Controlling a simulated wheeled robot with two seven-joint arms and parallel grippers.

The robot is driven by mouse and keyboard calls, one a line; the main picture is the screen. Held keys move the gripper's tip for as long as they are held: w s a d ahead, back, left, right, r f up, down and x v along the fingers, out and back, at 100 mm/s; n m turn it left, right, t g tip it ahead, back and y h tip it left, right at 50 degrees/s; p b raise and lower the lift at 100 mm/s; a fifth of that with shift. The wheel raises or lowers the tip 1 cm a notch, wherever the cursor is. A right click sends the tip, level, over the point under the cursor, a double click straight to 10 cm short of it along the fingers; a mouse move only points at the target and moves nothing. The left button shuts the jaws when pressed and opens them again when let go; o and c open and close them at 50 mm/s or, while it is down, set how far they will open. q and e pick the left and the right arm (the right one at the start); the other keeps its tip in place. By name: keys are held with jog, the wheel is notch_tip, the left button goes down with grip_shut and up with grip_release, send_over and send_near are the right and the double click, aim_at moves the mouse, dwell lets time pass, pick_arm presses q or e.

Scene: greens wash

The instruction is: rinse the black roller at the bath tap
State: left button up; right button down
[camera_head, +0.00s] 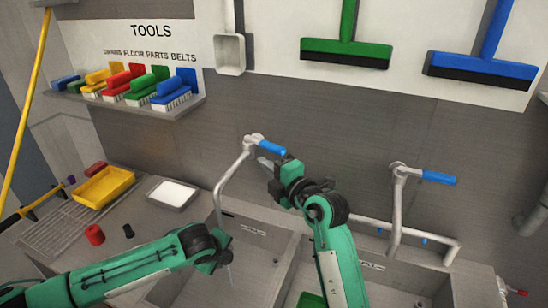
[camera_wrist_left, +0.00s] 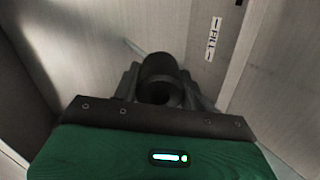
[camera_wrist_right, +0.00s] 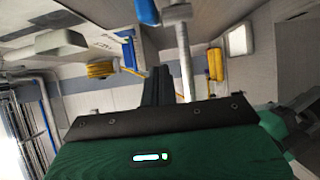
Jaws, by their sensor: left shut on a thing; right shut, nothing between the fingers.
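My left gripper (camera_head: 222,258) reaches into the left basin (camera_head: 262,246) and is shut on the black roller (camera_wrist_left: 160,78), a short dark cylinder with a hollow end. The roller is hard to make out in the head view. The bath tap (camera_head: 226,182) stands over this basin, its spout above the left gripper. A thin pale streak below the gripper looks like water. My right gripper (camera_head: 268,166) is shut and empty just below the tap's blue lever (camera_head: 272,148). The lever also shows in the right wrist view (camera_wrist_right: 147,12); I cannot tell whether they touch.
A second tap (camera_head: 398,205) with a blue lever stands to the right. On the left counter are a red roller (camera_head: 95,235), a small black piece (camera_head: 128,231), a yellow tray (camera_head: 103,186) and a white-filled tray (camera_head: 172,194). Brushes sit on a wall shelf (camera_head: 150,115).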

aim_at(285, 152)
pick_arm(q)
jog(key=shift+d, duration=0.1)
pick_arm(e)
jog(key=w, duration=0.1)
jog(key=w+d, duration=0.1)
jog(key=w, duration=0.2)
jog(key=shift+d, duration=0.35)
pick_arm(q)
jog(key=shift+r, duration=0.1)
pick_arm(e)
jog(key=shift+w+d, duration=1.15)
jog(key=shift+d, duration=0.05)
pick_arm(q)
jog(key=shift+s, duration=0.2)
pick_arm(e)
jog(key=shift+s+r, duration=0.1)
jog(key=shift+r, duration=0.1)
